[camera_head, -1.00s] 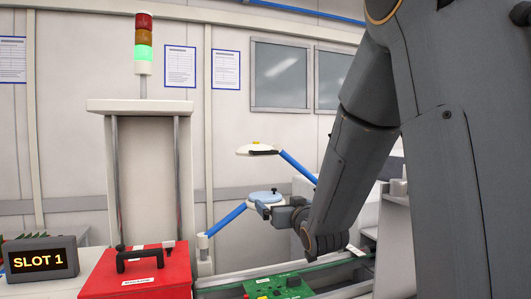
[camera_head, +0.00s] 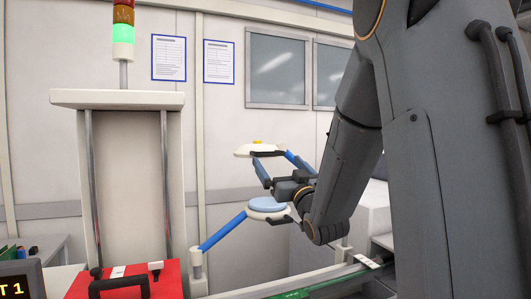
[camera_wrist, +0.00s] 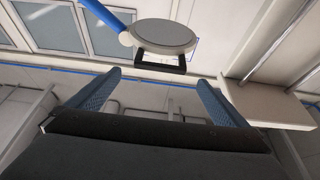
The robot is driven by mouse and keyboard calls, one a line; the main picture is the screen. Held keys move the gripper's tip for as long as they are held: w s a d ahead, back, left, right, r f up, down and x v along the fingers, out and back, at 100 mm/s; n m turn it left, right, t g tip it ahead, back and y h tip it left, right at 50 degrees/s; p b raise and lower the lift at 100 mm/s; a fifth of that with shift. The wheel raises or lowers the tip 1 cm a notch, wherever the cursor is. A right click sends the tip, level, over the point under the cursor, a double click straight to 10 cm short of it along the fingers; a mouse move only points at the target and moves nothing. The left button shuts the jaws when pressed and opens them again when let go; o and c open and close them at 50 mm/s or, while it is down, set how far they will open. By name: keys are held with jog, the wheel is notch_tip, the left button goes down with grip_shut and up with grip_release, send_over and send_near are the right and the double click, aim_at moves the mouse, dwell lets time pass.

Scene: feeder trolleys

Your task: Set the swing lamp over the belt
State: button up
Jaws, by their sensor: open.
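A lower lamp head (camera_head: 267,206), white with a pale blue top, sits on a blue arm (camera_head: 224,231) from a white post. My gripper (camera_head: 278,162) is just below the upper head, fingers pointing up. In the wrist view my gripper (camera_wrist: 158,78) is open and empty. A round lamp head (camera_wrist: 164,37) and its dark handle (camera_wrist: 160,64) show just beyond the fingertips, apart from them. The belt (camera_head: 280,290) is only partly visible at the bottom.
A red case (camera_head: 165,284) with a black handle stands at the lower left, in front of a white frame (camera_head: 118,99) with metal rods. A signal tower (camera_head: 123,33) glows green. My arm covers much of the right side.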

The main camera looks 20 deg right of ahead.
aim_at(271, 153)
jog(key=p+x, duration=0.3)
jog(key=x, duration=0.4)
jog(key=shift+w+r, duration=0.2)
jog(key=shift+w, duration=0.15)
